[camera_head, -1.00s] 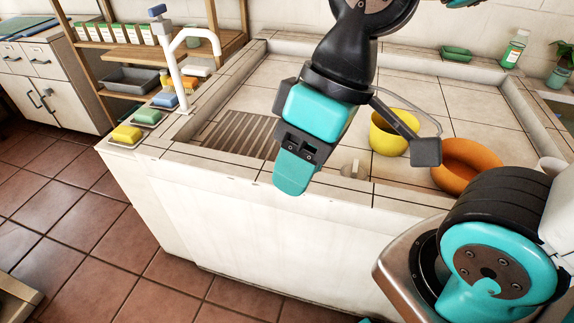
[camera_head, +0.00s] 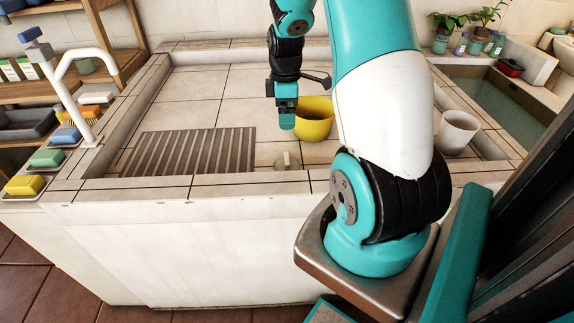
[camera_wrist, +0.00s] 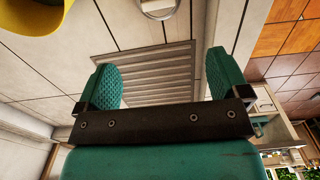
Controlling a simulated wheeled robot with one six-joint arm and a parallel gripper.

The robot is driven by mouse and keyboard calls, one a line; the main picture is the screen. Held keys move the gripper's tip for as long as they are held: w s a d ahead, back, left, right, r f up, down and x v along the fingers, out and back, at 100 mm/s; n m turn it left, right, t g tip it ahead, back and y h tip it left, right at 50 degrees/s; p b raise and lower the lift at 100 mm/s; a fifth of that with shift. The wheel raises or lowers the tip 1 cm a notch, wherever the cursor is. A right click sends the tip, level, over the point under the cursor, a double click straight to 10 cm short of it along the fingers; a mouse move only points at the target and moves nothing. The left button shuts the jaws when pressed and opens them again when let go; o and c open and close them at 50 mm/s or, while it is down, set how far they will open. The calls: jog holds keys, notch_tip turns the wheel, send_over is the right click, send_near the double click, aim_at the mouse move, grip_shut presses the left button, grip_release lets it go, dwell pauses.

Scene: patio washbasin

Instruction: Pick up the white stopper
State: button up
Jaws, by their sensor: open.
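The white stopper (camera_head: 284,161) is a small pale piece on the tiled basin floor, close to the front rim and right of the slatted grate. In the wrist view, a round whitish piece that looks like the stopper (camera_wrist: 158,8) is cut off by the top edge, between and beyond the fingers. My gripper (camera_head: 287,116) hangs above the basin, left of the yellow pot, higher than the stopper and apart from it. In the wrist view my gripper (camera_wrist: 163,82) has its two teal fingers spread wide with nothing between them.
The yellow pot (camera_head: 316,121) stands just right of the gripper. The slatted grate (camera_head: 190,152) lies left of the stopper. A white cup (camera_head: 458,133) stands at the right. The raised front rim (camera_head: 220,186) borders the stopper.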

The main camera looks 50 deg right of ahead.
aim_at(287, 158)
jog(key=f+p, duration=0.1)
jog(key=f, duration=1.6)
jog(key=shift+d, duration=0.2)
jog(key=c, duration=1)
